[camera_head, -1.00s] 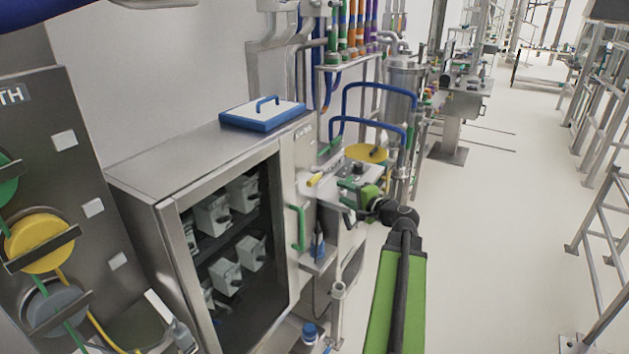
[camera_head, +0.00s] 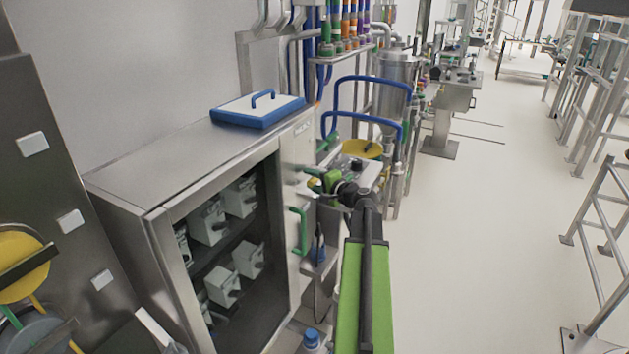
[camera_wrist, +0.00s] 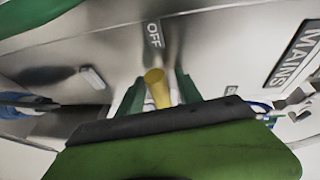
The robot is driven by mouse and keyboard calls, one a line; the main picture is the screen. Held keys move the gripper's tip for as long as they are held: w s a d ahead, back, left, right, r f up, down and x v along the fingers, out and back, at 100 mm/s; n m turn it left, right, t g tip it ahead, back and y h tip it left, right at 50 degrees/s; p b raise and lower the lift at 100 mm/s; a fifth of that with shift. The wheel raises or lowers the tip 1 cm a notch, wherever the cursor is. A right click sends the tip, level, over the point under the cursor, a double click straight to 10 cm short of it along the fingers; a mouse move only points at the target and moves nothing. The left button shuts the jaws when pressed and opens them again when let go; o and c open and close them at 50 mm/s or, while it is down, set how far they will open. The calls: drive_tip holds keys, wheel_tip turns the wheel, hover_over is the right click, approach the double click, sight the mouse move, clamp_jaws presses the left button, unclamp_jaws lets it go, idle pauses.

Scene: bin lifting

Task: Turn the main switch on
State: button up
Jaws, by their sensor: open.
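The main switch shows in the wrist view as a yellow handle (camera_wrist: 157,89) on a steel panel (camera_wrist: 205,50). An "OFF" label (camera_wrist: 153,36) is above it and a "MAINS" label (camera_wrist: 295,55) is at the right. My gripper (camera_wrist: 158,92) is open, with one green finger on each side of the yellow handle. I cannot tell whether the fingers touch it. In the head view my gripper (camera_head: 318,181) is at the right side of the steel cabinet, and a bit of yellow (camera_head: 314,183) shows beside it. The lower part of the switch is hidden.
The steel cabinet (camera_head: 160,165) with a dark glass door stands left of my arm, with a green door handle (camera_head: 298,230). A blue-rimmed tray (camera_head: 258,112) lies on top. A steel tank (camera_head: 395,78) stands behind. The floor at right is open, with metal frames (camera_head: 600,215) beyond.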

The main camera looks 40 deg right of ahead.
drive_tip(key=shift+s+d, duration=0.25)
drive_tip(key=shift+d, duration=0.05)
clamp_jaws()
drive_tip(key=shift+s+d, duration=0.1)
drive_tip(key=shift+d, duration=0.15)
idle(0.6)
